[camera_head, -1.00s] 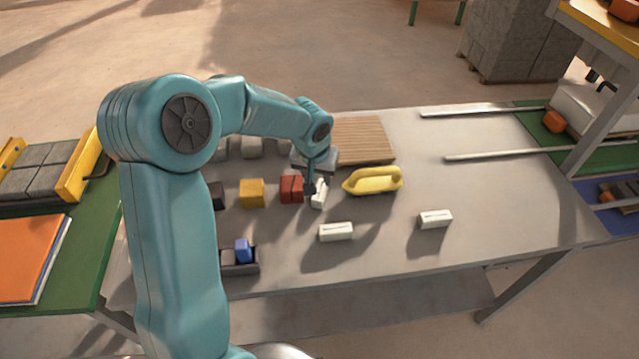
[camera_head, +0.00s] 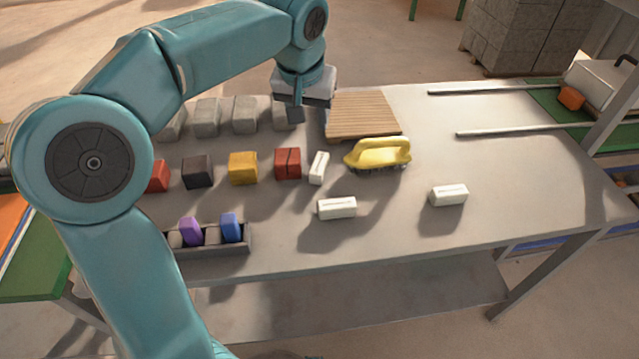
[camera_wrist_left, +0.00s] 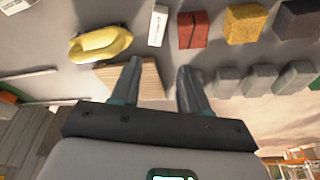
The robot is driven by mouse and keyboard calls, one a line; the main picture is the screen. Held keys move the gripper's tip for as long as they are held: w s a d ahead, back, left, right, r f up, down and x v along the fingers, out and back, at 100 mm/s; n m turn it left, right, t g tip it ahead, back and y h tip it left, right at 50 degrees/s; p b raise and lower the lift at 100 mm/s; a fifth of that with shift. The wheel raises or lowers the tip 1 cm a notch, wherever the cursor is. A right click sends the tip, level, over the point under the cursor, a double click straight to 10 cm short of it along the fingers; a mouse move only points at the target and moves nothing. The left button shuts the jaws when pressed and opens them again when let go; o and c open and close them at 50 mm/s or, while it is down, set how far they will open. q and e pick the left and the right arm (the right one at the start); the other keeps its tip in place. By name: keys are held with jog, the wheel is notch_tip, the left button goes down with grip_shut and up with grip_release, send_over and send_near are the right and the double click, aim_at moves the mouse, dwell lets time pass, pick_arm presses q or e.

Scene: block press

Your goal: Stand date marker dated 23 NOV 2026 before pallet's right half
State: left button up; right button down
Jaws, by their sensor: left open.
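Three white date markers lie on the grey table: one (camera_head: 319,167) between the red block and the brush, one (camera_head: 337,208) nearer the front, one (camera_head: 449,196) to the right. Their dates are too small to read. The slatted wooden pallet (camera_head: 362,116) lies at the back edge, empty on top. My left gripper (camera_head: 296,113) is open above the table, just left of the pallet and behind the first marker. In the left wrist view its fingers (camera_wrist_left: 160,72) are apart and empty, with the pallet (camera_wrist_left: 149,83) behind them and that marker (camera_wrist_left: 158,25) beyond. My right gripper is out of view.
A yellow brush (camera_head: 378,154) lies in front of the pallet. Red (camera_head: 288,163), yellow (camera_head: 243,168) and dark (camera_head: 197,172) blocks stand to the left, with grey blocks (camera_head: 207,118) behind. A tray (camera_head: 248,240) holds purple and blue pieces. The table's right side is largely clear.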

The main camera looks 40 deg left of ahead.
aim_at(319, 163)
pick_arm(q)
jog(key=b+x, duration=0.1)
jog(key=x, duration=0.4)
jog(key=b+x, duration=0.1)
jog(key=x, duration=0.5)
jog(key=b+x, duration=0.1)
jog(key=x, duration=0.4)
jog(key=shift+w+d+f, duration=0.2)
jog(key=shift+d+f, duration=0.05)
jog(key=shift+f, duration=0.05)
grip_shut()
